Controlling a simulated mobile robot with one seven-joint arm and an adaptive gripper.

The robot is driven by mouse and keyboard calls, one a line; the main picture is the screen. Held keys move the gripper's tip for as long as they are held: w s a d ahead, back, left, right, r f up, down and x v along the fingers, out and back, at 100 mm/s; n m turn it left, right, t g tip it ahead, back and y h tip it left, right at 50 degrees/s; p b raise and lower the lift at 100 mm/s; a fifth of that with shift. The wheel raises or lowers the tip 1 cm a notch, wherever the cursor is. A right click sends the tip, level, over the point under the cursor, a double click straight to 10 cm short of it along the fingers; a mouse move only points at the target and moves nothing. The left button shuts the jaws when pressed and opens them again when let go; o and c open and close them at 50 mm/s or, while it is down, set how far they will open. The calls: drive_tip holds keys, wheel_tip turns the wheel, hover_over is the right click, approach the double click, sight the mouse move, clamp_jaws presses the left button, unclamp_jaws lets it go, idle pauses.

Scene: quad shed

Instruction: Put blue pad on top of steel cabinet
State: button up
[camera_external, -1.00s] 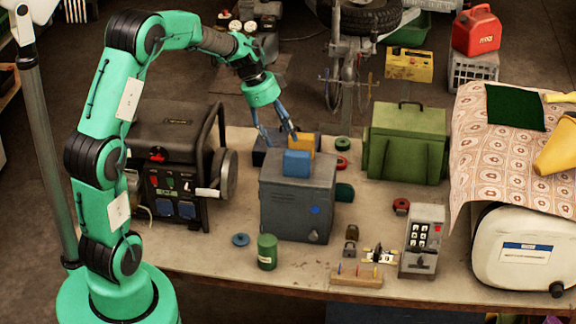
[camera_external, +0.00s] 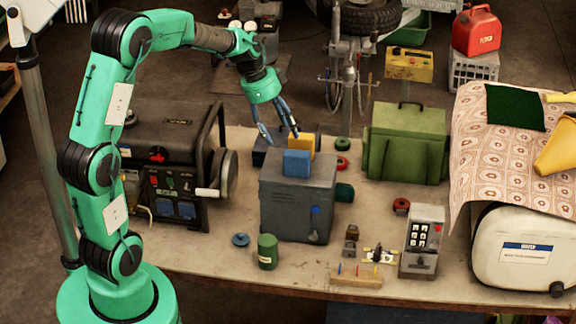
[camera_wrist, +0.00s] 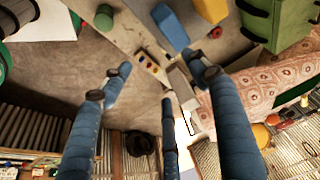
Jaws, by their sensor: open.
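The blue pad (camera_external: 297,163) stands on top of the grey steel cabinet (camera_external: 285,215), near the middle of its top face. A blue block that looks like the same pad shows at the top of the wrist view (camera_wrist: 170,25). My gripper (camera_external: 282,138) is open and empty, with its blue fingers pointing down above and behind the cabinet in the external view. The fingers look apart from the pad. In the wrist view, my gripper's fingers (camera_wrist: 164,84) are spread with nothing between them.
A yellow block (camera_external: 303,145) stands behind the pad. A generator (camera_external: 165,165) is left of the cabinet, and a green case (camera_external: 405,145) is to the right. A green can (camera_external: 267,252), a keypad box (camera_external: 421,240) and a wooden rack (camera_external: 355,277) stand nearer the bench front.

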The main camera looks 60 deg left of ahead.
drive_tip(key=s+d+r+n+y, duration=0.2)
drive_tip(key=s+d+r+n, duration=0.2)
drive_tip(key=s+d+r, duration=0.95)
drive_tip(key=s+d+n+t, duration=0.1)
drive_tip(key=s+n, duration=0.1)
drive_tip(key=s, duration=0.7)
drive_tip(key=s+d+n+t, duration=0.1)
drive_tip(key=s+d+n, duration=0.1)
drive_tip(key=s, duration=0.8)
drive_tip(key=shift+d+r+y, duration=0.2)
drive_tip(key=shift+d+y, duration=0.1)
drive_tip(key=shift+y, duration=0.1)
drive_tip(key=shift+s+f, duration=0.1)
drive_tip(key=shift+f, duration=0.05)
wheel_tip(320, 180, down, 10)
drive_tip(key=b, duration=1)
drive_tip(key=shift+f+b, duration=0.2)
drive_tip(key=shift+b, duration=0.2)
